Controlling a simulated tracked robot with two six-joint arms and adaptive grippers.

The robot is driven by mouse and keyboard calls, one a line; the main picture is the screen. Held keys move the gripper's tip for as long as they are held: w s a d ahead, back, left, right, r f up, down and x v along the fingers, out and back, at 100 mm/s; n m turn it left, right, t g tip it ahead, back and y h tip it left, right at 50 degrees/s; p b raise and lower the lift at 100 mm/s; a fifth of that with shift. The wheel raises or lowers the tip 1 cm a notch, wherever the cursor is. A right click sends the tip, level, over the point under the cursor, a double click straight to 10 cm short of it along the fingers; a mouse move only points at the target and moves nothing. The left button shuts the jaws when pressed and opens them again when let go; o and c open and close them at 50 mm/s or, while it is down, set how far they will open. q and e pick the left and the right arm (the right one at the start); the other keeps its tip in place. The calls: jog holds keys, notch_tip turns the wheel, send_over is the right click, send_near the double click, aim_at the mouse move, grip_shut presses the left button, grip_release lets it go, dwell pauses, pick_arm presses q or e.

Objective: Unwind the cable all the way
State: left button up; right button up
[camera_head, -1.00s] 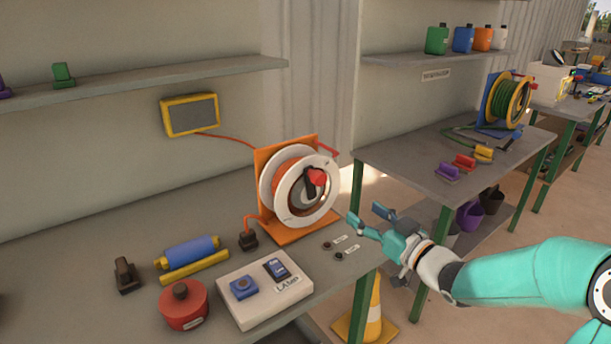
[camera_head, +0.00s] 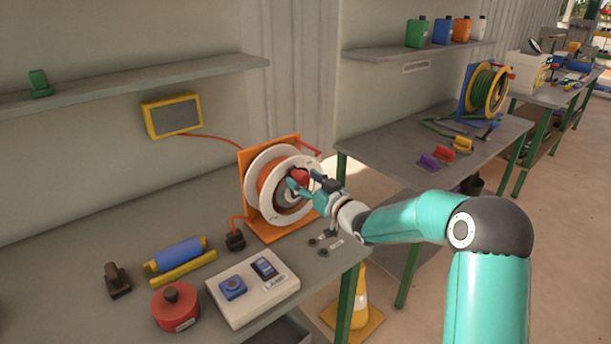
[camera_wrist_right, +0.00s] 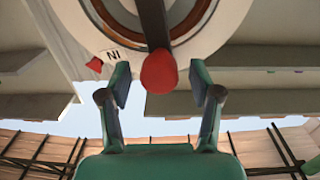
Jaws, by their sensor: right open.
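A cable reel (camera_head: 264,190) with white flanges and orange cable stands in an orange frame (camera_head: 246,172) on the near workbench. Its crank ends in a red knob (camera_head: 300,176). My right gripper (camera_head: 308,184) is at the front of the reel, by the knob. In the right wrist view the red knob (camera_wrist_right: 159,72) lies between the two open fingertips (camera_wrist_right: 163,84), with space on both sides. A label reading "IN" (camera_wrist_right: 121,56) shows on the reel there. An orange cable (camera_head: 208,137) runs from the reel to a yellow-framed box (camera_head: 172,116) on the wall. My left gripper is not in view.
A plug (camera_head: 235,240), a white switch box (camera_head: 252,290), a red canister (camera_head: 175,307) and a blue roller (camera_head: 180,253) stand on the near bench (camera_head: 60,270). A second bench (camera_head: 385,150) with a green reel (camera_head: 488,90) is at right. A cone (camera_head: 358,305) stands below.

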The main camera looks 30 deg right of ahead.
jog(key=shift+w, duration=0.4)
grip_shut()
